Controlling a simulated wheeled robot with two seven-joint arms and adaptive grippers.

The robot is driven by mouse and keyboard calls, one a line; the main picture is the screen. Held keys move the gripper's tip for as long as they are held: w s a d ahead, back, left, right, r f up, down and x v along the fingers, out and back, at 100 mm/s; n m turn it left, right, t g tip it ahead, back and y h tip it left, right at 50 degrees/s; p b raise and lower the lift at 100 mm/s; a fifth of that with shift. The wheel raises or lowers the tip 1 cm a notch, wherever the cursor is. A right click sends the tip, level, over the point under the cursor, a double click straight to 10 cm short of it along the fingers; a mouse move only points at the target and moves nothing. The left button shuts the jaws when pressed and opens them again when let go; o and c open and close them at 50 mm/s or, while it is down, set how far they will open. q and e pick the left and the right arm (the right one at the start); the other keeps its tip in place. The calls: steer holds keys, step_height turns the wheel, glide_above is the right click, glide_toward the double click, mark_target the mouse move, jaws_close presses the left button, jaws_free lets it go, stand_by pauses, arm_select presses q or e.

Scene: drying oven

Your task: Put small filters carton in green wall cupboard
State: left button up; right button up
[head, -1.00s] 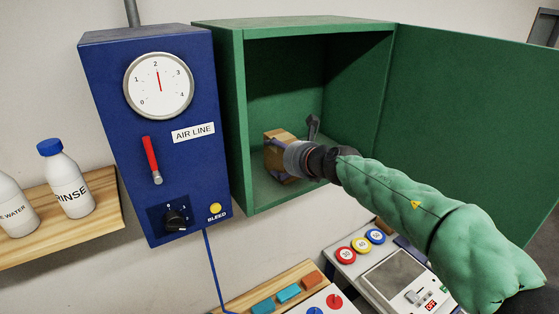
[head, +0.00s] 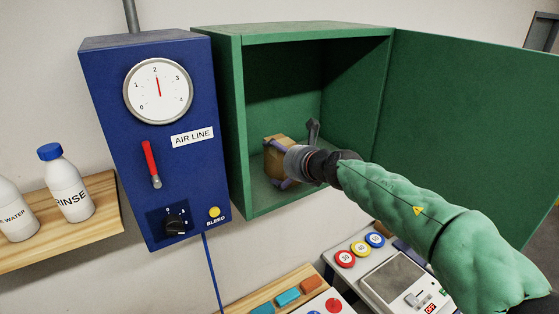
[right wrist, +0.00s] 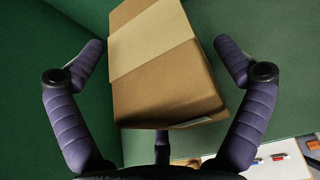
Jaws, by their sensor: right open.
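The small filters carton (head: 277,149) is a brown box with a paler band. It is inside the green wall cupboard (head: 237,120), low and toward the left side, and appears to rest on the cupboard floor. The cupboard door stands wide open to the right. My right gripper (head: 297,158) reaches into the cupboard at the carton. In the right wrist view the carton (right wrist: 165,75) lies between the spread fingers of the gripper (right wrist: 162,60), with gaps on both sides. The carton's lower part is partly hidden by the gripper in the head view. My left gripper is not in view.
A blue air line box (head: 185,90) with a gauge stands left of the cupboard. A wooden shelf (head: 100,217) with white bottles is at far left. Below are a wooden board (head: 262,293) with coloured blocks and a device with round buttons (head: 361,246).

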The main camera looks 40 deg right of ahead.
steer(key=v, duration=1.1)
steer(key=shift+s+b, duration=0.25)
steer(key=shift+b, duration=0.05)
steer(key=shift+w+a+r, duration=0.1)
